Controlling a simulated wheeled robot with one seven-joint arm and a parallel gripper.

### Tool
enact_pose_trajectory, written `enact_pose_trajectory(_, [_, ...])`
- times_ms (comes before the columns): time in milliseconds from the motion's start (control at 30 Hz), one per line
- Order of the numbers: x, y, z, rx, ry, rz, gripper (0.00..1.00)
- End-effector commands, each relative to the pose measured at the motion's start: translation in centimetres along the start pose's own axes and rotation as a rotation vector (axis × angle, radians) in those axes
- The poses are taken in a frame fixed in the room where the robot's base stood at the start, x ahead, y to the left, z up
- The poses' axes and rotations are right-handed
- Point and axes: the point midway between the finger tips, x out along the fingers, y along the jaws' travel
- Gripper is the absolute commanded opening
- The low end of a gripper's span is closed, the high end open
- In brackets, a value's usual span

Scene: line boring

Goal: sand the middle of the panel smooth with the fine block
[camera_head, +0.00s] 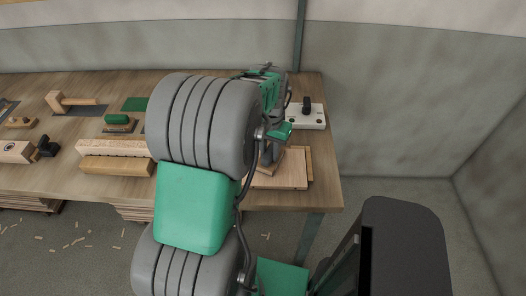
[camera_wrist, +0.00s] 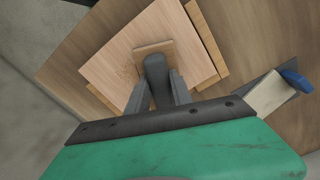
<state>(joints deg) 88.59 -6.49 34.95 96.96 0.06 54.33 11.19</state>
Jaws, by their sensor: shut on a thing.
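The panel (camera_head: 291,170) is a pale wooden board near the right end of the workbench; my arm hides part of it. In the wrist view the panel (camera_wrist: 112,62) fills the upper middle, with faint darker specks left of its centre. My gripper (camera_wrist: 157,92) is shut on the dark handle of a sanding block (camera_wrist: 152,47) with a tan base. The block is over the middle of the panel and looks to rest on it, though contact is not clear. I cannot tell its grit. In the head view my gripper (camera_head: 268,158) is partly hidden by my arm.
Wooden strips (camera_wrist: 206,38) border the panel. A tool with a blue end (camera_wrist: 296,80) lies to its right. A white plate with a black knob (camera_head: 306,115) stands behind. A green-topped block (camera_head: 118,119), a mallet (camera_head: 72,101) and wooden beams (camera_head: 113,147) are at left.

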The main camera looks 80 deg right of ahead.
Motion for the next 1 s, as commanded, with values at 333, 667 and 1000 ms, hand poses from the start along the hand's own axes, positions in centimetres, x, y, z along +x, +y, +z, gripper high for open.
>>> enact_pose_trajectory(333, [-0.2,3.3,-1.4,0.001,0.001,0.0,0.0])
enact_pose_trajectory(667, [-0.3,5.2,-2.2,-0.001,0.0,0.0,0.0])
enact_pose_trajectory(1000, [-0.3,5.5,-1.3,-0.001,0.002,0.0,0.0])
